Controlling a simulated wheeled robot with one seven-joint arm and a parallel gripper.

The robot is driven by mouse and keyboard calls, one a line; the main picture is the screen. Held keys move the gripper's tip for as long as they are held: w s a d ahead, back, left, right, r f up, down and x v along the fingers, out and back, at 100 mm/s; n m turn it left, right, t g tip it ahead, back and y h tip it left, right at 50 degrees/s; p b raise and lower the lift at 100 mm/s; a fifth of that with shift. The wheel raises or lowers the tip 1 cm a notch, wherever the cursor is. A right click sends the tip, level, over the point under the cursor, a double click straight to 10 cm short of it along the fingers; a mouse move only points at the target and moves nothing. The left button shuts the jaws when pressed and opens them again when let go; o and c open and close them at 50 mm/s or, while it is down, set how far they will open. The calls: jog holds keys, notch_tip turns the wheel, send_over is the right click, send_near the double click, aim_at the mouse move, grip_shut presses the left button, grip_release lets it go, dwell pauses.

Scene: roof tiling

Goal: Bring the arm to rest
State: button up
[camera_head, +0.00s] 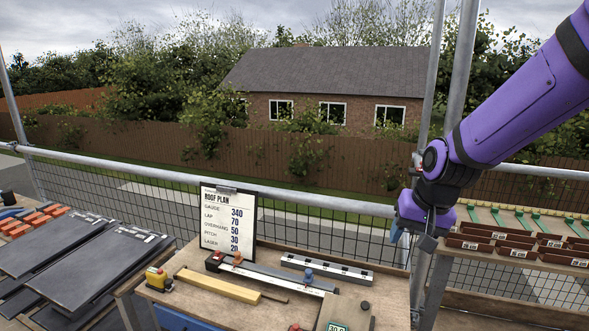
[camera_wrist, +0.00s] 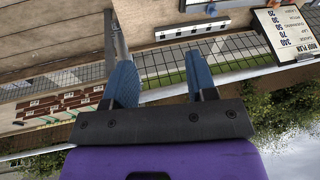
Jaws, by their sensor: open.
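My purple arm reaches in from the right in the head view. My gripper (camera_head: 412,240) hangs at its end, beside the scaffold pole and past the right edge of the wooden bench (camera_head: 388,292). In the wrist view my gripper (camera_wrist: 163,82) shows two blue fingers standing apart with nothing between them. Neither view shows it touching anything.
A roof plan board (camera_head: 229,222) stands at the bench's back. A yellow tape measure (camera_head: 158,279), a wooden-handled tool (camera_head: 218,286) and a striped bar (camera_head: 326,269) lie there. Dark slates (camera_head: 85,262) are at left; brown trays (camera_head: 520,244) at right. A guard rail (camera_head: 300,197) runs behind.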

jog(key=s+d+r+n+t, duration=0.1)
jog(key=s+d+r, duration=0.2)
jog(key=s+r, duration=0.3)
jog(key=s+d+r+n+t+h, duration=0.1)
jog(key=s+d+r, duration=0.3)
jog(key=s, duration=1)
notch_tip(320, 180, up, 4)
jog(key=shift+s+f+h, duration=0.25)
jog(key=shift+s+h, duration=0.05)
jog(key=shift+s, duration=0.05)
jog(key=shift+d, duration=0.1)
jog(key=shift+c, duration=0.2)
dwell(1.5)
